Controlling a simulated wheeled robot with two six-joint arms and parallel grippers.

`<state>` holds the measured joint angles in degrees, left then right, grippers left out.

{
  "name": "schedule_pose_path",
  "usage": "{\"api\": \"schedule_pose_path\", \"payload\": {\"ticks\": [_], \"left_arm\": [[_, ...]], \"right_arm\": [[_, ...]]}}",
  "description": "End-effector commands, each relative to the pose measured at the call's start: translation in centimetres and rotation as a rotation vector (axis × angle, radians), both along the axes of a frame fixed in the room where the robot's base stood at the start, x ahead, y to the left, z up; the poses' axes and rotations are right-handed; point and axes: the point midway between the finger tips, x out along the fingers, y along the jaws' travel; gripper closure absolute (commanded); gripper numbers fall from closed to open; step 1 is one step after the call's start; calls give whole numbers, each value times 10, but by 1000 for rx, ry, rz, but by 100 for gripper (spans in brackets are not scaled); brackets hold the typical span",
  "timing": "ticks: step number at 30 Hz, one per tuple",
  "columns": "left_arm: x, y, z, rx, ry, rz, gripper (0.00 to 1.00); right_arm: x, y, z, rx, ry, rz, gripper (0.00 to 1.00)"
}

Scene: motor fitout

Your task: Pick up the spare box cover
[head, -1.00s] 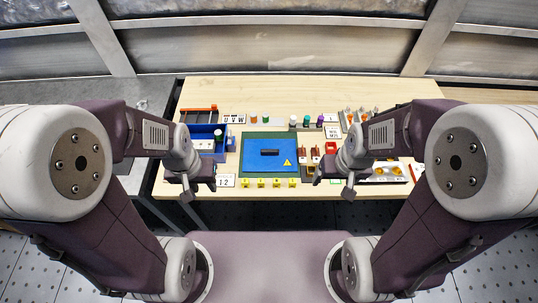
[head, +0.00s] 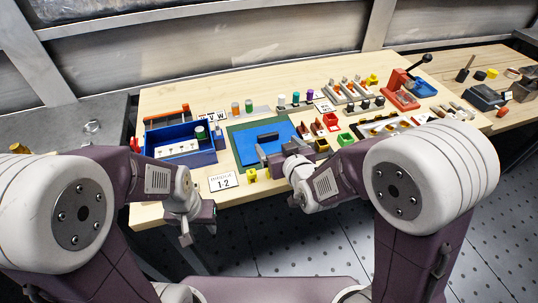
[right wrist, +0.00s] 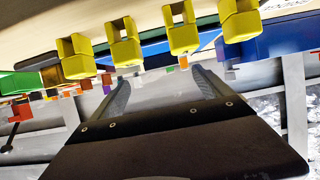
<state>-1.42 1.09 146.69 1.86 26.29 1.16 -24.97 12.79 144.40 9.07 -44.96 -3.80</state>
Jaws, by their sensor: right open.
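The cover is a flat blue plate (head: 248,150) with a dark bar handle (head: 267,137) on top. It lies on a green mat (head: 236,133) at the middle of the bench. My right gripper (head: 277,150) is open at the plate's front right, partly covering it and hiding the warning triangle. The handle is not between its fingers. In the right wrist view its two fingers (right wrist: 160,80) are spread with nothing between them. My left gripper (head: 187,232) hangs in front of the bench's front edge, away from the cover; its jaw opening is unclear.
A blue bin (head: 181,155) holding a white part and a green cylinder stands left of the mat. A white "1-2" card (head: 222,181) lies in front. Several yellow blocks (right wrist: 124,42) line the mat's front edge. Red and green trays and a red press (head: 401,91) stand right.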

Motion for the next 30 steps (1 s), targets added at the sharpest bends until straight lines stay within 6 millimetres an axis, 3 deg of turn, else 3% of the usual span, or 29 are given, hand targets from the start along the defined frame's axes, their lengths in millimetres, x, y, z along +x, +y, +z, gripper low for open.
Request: {"api": "schedule_pose_path", "payload": {"ticks": [3, 9, 15, 23, 30], "left_arm": [[0, 0, 2, 0, -1, 0, 64], [0, 0, -1, 0, -1, 0, 64], [0, 0, -1, 0, -1, 0, 64], [0, 0, -2, 0, 0, 0, 64], [0, 0, -2, 0, 0, 0, 64]], "right_arm": [[3, 1, 1, 0, 1, 1, 11], [29, 10, -12, 0, 2, 0, 11], [37, 13, -14, 0, 1, 0, 11], [76, 26, -29, 0, 1, 0, 11], [80, 27, -31, 0, 1, 1, 11]]}}
